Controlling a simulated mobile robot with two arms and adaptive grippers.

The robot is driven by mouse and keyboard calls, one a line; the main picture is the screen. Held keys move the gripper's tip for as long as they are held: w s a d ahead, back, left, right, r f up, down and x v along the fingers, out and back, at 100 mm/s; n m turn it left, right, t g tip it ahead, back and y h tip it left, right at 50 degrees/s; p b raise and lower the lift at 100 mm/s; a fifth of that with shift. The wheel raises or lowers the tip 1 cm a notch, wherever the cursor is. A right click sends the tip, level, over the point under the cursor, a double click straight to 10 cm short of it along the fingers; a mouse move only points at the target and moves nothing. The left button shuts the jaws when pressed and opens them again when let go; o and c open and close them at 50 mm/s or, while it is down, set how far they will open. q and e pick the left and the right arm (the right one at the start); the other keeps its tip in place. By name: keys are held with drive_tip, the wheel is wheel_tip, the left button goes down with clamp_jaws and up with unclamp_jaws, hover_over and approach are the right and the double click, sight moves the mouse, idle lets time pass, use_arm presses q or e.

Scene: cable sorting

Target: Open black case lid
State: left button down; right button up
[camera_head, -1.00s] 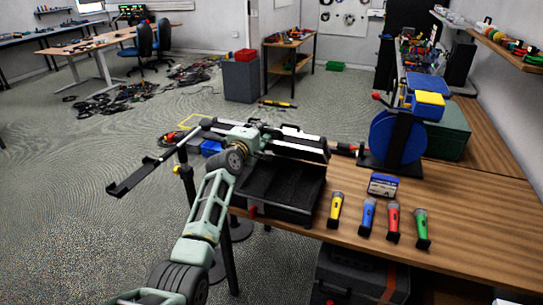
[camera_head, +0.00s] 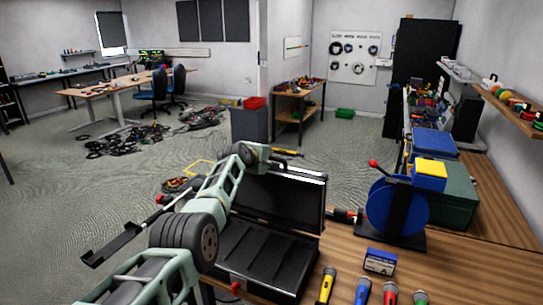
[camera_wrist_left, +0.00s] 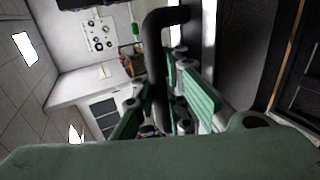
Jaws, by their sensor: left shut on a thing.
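The black case (camera_head: 255,265) stands on the wooden table with its empty, ribbed inside showing. Its lid (camera_head: 285,205) is raised and stands close to upright at the back of the case. My left arm reaches over the case from the lower left. My left gripper (camera_head: 275,165) is at the lid's top edge, partly hidden. In the left wrist view its green-padded fingers (camera_wrist_left: 165,100) are closed around a dark curved handle (camera_wrist_left: 157,60) beside the dark lid (camera_wrist_left: 245,55). My right gripper is not in view.
A blue cable reel (camera_head: 392,208) stands right of the case, with a green box (camera_head: 455,195) behind it. Several coloured microphones (camera_head: 362,291) and a small blue-and-white box (camera_head: 380,261) lie at the front. The table's right part is clear.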

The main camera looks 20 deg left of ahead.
use_arm(q)
drive_tip(key=shift+w+r, duration=0.4)
drive_tip(key=shift+r, duration=0.05)
drive_tip(key=c, duration=2.1)
unclamp_jaws()
drive_tip(key=shift+a+r, duration=0.1)
drive_tip(key=o, duration=0.3)
drive_tip(key=shift+s, duration=0.2)
drive_tip(key=shift+o, duration=0.2)
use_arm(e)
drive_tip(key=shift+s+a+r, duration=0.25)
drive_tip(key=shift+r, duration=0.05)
use_arm(q)
drive_tip(key=shift+f, duration=0.25)
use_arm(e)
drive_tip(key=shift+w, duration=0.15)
use_arm(q)
drive_tip(key=shift+s, duration=0.2)
